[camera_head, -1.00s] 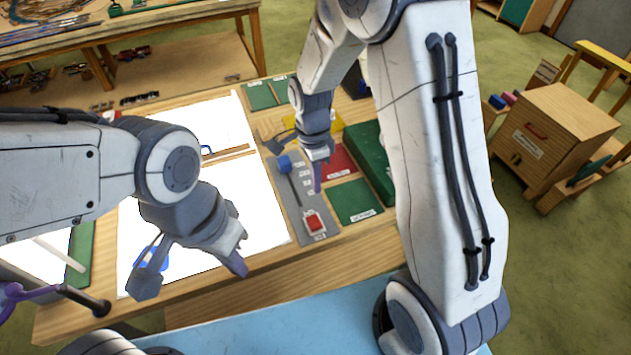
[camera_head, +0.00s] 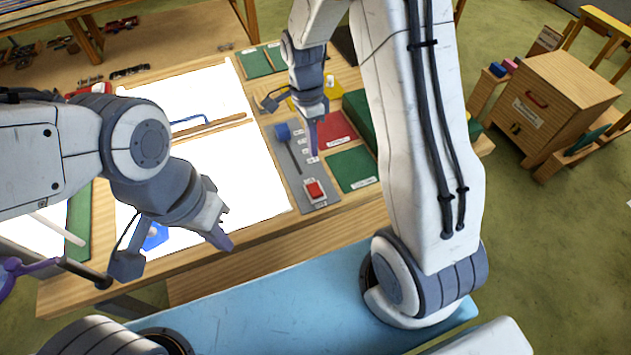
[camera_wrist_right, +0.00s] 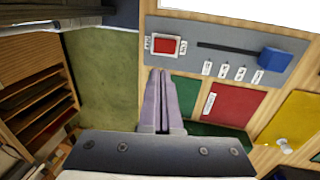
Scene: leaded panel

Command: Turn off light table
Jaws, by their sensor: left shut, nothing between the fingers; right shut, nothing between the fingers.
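The light table (camera_head: 255,187) glows bright white on the wooden bench. To its right is a grey control panel (camera_head: 322,197) with a red switch in a white frame (camera_head: 314,190) at its near end and a blue slider knob (camera_head: 282,131) at its far end. The red switch also shows in the right wrist view (camera_wrist_right: 166,45). My right gripper (camera_head: 314,152) is shut and empty above the panel's right edge; in the right wrist view its fingertips (camera_wrist_right: 158,74) point just below the switch, apart from it in the picture.
Green (camera_head: 352,170) and red (camera_head: 335,131) labelled squares lie right of the panel. A yellow piece (camera_head: 333,88) lies farther back. A wooden strip (camera_head: 205,130) and blue pieces lie on the lit surface. A wooden cabinet (camera_head: 560,90) stands at right.

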